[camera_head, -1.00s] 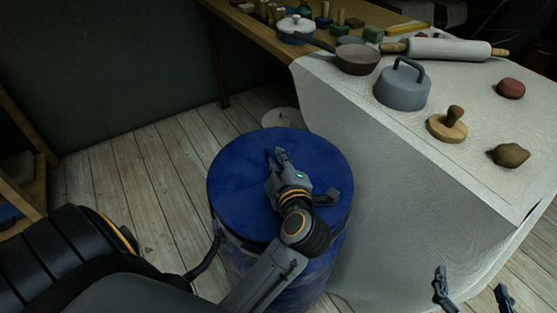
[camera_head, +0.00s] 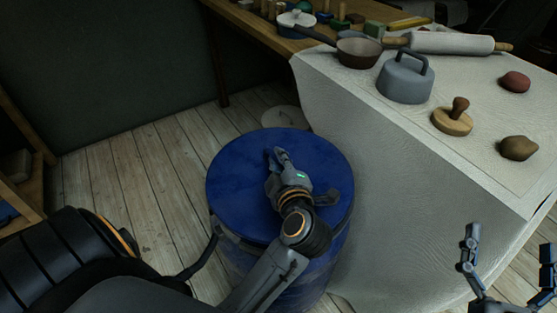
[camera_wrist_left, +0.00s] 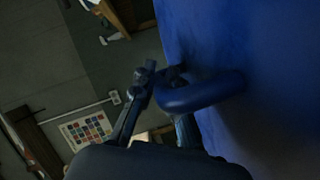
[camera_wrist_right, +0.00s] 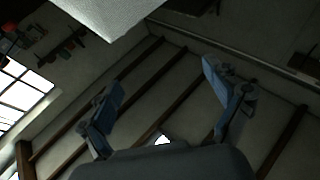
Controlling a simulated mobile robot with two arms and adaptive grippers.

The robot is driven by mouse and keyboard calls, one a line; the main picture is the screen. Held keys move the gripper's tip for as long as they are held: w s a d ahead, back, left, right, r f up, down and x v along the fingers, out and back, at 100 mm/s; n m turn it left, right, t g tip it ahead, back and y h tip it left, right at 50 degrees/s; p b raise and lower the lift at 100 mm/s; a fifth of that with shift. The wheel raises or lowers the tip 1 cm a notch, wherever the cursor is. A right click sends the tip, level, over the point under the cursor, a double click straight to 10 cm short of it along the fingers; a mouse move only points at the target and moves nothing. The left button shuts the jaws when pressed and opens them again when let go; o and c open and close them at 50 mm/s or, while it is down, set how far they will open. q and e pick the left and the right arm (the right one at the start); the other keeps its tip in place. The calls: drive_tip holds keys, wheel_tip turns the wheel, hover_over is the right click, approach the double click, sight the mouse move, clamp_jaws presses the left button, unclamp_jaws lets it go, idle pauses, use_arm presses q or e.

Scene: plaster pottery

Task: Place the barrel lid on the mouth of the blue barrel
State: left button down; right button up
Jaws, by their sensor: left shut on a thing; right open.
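The blue barrel lid (camera_head: 235,170) is a round, flat disc that covers the top of the blue barrel (camera_head: 327,262) in the head view. Whether it rests on the rim or sits slightly above it cannot be told. My left gripper (camera_head: 279,156) is over the lid's middle. In the left wrist view, it is shut on the lid's blue loop handle (camera_wrist_left: 203,92), beside the lid's broad face (camera_wrist_left: 265,70). The barrel's mouth is hidden under the lid. My right gripper (camera_head: 509,256) is open and empty, in front of the table at the lower right.
A cloth-covered table (camera_head: 400,170) stands close to the barrel's right side. It carries a grey handled weight (camera_head: 405,82), a pan (camera_head: 358,52), a rolling pin (camera_head: 450,43), a wooden stamp (camera_head: 453,120) and clay lumps (camera_head: 518,148). Bare floor (camera_head: 130,170) lies to the left.

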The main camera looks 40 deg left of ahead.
use_arm(q)
drive_tip(key=shift+f+b, duration=0.25)
drive_tip(key=shift+b, duration=0.1)
drive_tip(key=shift+f, duration=0.1)
use_arm(e)
drive_tip(key=shift+s+r+t+y, duration=0.15)
drive_tip(key=shift+s+r+t, duration=0.35)
drive_tip(key=shift+r, duration=0.25)
drive_tip(key=shift+s+r+t+y, duration=0.1)
drive_tip(key=shift+s+r+t, duration=0.3)
drive_tip(key=shift+r+t, duration=0.35)
drive_tip(key=shift+s+r+t+y, duration=0.15)
drive_tip(key=shift+s+r+t, duration=0.3)
drive_tip(key=shift+r, duration=0.35)
use_arm(q)
drive_tip(key=shift+f+b, duration=0.3)
drive_tip(key=shift+f, duration=0.25)
use_arm(e)
drive_tip(key=shift+s+d+r+t, duration=0.1)
drive_tip(key=shift+s+r+t, duration=0.15)
drive_tip(key=shift+t, duration=0.05)
use_arm(q)
drive_tip(key=shift+f, duration=0.1)
drive_tip(key=c, duration=1.3)
unclamp_jaws()
drive_tip(key=shift+o, duration=0.2)
use_arm(e)
drive_tip(key=shift+s+r, duration=0.1)
drive_tip(key=shift+r, duration=0.05)
